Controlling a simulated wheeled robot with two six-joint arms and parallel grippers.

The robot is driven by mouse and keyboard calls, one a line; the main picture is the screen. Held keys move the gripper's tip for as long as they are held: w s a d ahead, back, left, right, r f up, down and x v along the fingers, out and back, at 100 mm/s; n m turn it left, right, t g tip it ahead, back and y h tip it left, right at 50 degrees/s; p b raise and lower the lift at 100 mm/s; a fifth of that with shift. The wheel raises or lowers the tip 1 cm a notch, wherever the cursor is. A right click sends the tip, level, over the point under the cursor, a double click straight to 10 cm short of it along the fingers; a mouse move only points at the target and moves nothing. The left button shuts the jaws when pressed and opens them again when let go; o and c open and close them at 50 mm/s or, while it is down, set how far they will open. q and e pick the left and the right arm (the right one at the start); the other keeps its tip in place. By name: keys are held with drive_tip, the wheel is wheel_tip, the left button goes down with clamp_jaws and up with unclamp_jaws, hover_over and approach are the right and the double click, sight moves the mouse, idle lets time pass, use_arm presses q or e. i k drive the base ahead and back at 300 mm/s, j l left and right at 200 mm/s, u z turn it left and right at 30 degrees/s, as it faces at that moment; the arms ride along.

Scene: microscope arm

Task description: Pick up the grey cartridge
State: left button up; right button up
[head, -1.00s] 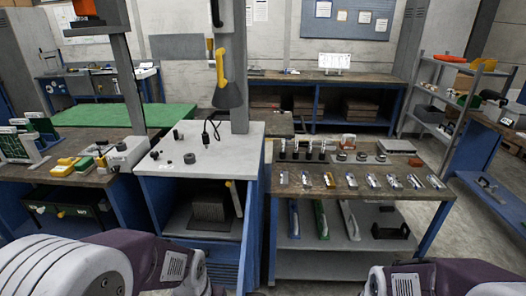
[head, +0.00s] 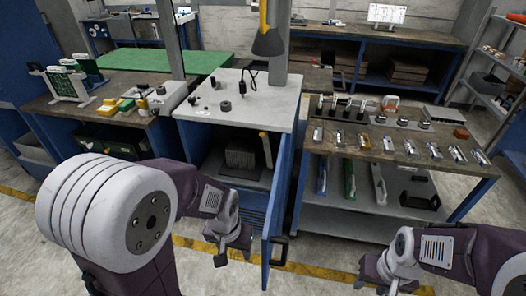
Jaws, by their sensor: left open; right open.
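A long light grey piece (head: 379,184) leans on the lower shelf of the right-hand bench, beside a green one (head: 349,181) and a blue one (head: 322,176). It looks like the grey cartridge, but its detail is too small to be sure. My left gripper (head: 234,256) is open and empty, low in front of the open cabinet. My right gripper (head: 378,282) is open at the bottom edge of the head view, partly cut off. It is in front of and below the lower shelf, apart from the cartridges.
An open blue cabinet door (head: 280,195) stands between my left gripper and the right-hand bench. A black bin (head: 420,200) sits right of the grey piece. Several small items line the bench top (head: 345,152) above. The floor in front (head: 325,255) is clear.

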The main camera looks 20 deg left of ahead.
sight(242, 152)
drive_tip(key=i+j+u, duration=0.25)
drive_tip(key=j, duration=0.2)
drive_tip(key=i+j+u, duration=0.25)
drive_tip(key=j, duration=0.2)
drive_tip(key=i+j+u, duration=0.25)
drive_tip(key=j, duration=0.15)
drive_tip(key=i+u, duration=0.4)
drive_tip(key=i, duration=0.25)
